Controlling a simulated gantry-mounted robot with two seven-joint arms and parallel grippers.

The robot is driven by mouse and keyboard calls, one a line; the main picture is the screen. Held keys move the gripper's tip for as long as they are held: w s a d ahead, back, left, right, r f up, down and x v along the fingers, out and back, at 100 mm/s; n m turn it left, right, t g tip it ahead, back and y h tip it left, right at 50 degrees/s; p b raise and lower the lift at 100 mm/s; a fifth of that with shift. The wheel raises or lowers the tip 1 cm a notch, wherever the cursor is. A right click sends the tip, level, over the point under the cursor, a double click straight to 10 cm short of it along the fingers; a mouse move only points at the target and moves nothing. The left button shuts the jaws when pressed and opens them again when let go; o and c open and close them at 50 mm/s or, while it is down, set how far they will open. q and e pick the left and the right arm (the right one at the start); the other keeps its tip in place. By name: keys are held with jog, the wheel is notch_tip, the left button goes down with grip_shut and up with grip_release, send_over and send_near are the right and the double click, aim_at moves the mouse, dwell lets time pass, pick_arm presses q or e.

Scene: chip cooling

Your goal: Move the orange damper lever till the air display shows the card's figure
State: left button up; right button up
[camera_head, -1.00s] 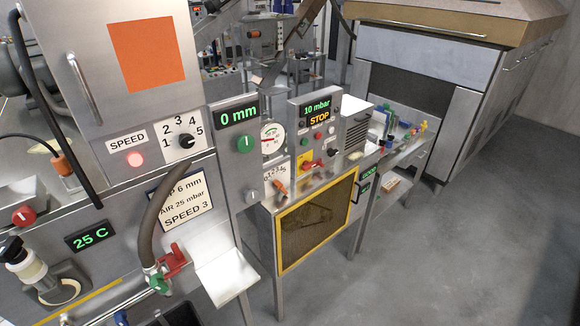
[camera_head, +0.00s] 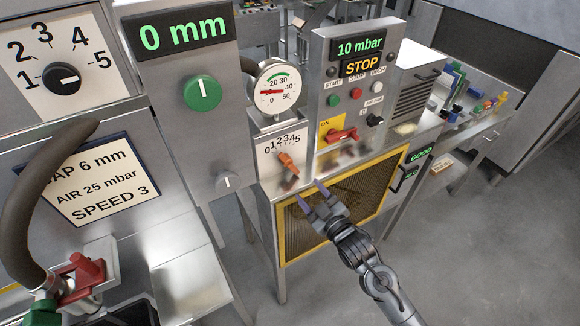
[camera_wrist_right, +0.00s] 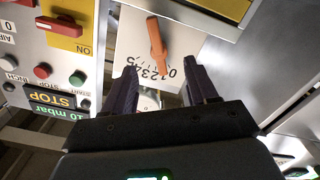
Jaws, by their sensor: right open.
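The orange damper lever (camera_head: 287,161) sits on a white plate with a 0 to 5 scale. In the right wrist view the lever (camera_wrist_right: 157,40) lies ahead, roughly between the fingertips. My right gripper (camera_head: 313,196) is open and empty, below and right of the lever, in front of the yellow-framed mesh. It shows no contact with the lever. The fingers also show in the wrist view (camera_wrist_right: 164,66). The air display (camera_head: 359,47) reads 10 mbar. The card (camera_head: 90,180) reads AIR 25 mbar and SPEED 3; its top line, partly behind a hose, ends in 6 mm. My left gripper is not in view.
A red switch handle (camera_head: 341,135) on a yellow ON plate is close right of the lever. A round gauge (camera_head: 275,88) sits above it. The STOP display (camera_head: 361,65) and buttons are higher up. A green knob (camera_head: 202,92) sits left, under the 0 mm display (camera_head: 183,30).

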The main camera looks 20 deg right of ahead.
aim_at(292, 167)
jog(key=w, duration=0.3)
jog(key=w+a, duration=0.1)
jog(key=w, duration=0.2)
jog(key=w+r, duration=0.1)
jog(key=w, duration=0.3)
jog(key=shift+a+p, duration=0.3)
jog(key=shift+a, duration=0.1)
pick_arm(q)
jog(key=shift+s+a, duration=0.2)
pick_arm(e)
jog(key=shift+w+a, duration=0.1)
jog(key=shift+w, duration=0.5)
